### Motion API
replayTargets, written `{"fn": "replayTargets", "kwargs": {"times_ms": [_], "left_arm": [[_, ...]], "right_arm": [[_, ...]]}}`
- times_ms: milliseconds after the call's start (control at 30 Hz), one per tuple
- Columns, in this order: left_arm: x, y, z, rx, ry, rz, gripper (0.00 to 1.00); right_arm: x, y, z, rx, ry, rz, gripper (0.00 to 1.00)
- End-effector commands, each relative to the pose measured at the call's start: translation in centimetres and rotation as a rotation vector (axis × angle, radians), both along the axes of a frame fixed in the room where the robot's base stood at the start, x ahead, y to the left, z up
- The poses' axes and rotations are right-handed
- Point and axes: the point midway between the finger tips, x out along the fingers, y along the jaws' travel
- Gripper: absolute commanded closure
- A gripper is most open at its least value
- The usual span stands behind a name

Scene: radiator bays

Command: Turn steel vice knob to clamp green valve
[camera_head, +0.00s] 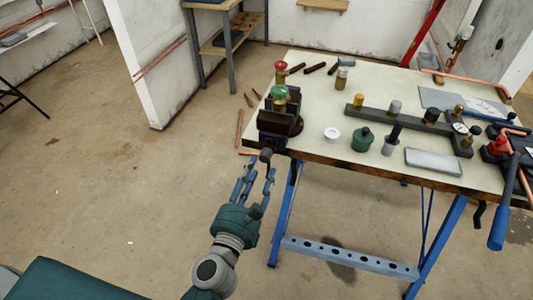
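A dark vice (278,124) is mounted at the table's left front corner. A valve with a green top (279,92) stands upright in the vice's jaws; whether the jaws touch it I cannot tell. The steel vice knob (266,155) sticks out at the vice's front, below the jaws, and looks dark. My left gripper (256,178) is just in front of and below the knob, in front of the table edge. Its blue fingers are spread, with nothing visible between them. The fingertips are close to the knob; contact is unclear. My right gripper is out of view.
The worktable (318,100) carries a red-topped valve (281,66), a white ring (332,134), a dark green fitting (362,140), a dark rack of fittings (405,119) and a grey tray (433,161). A blue-handled tool (497,228) overhangs at right.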

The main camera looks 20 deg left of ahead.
Motion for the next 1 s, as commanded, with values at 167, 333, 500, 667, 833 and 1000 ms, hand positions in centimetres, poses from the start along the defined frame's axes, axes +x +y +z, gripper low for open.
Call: {"fn": "replayTargets", "kwargs": {"times_ms": [167,333,500,667,833,1000], "left_arm": [[0.0,0.0,0.0,0.004,0.0,0.0,0.61],[0.8,0.0,0.2,0.007,-0.002,0.0,0.61],[2.2,-0.1,0.2,0.008,-0.001,0.0,0.61],[3.5,-0.2,0.1,0.009,-0.001,0.0,0.61],[4.7,-0.2,0.1,0.009,-0.001,0.0,0.61],[5.0,-0.2,0.0,0.009,0.001,0.0,0.61]], "right_arm": [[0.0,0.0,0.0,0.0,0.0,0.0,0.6],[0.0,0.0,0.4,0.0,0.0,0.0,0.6],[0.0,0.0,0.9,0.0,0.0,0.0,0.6],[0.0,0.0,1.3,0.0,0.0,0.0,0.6],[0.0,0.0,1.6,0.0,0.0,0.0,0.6],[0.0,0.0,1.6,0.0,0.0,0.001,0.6]]}}
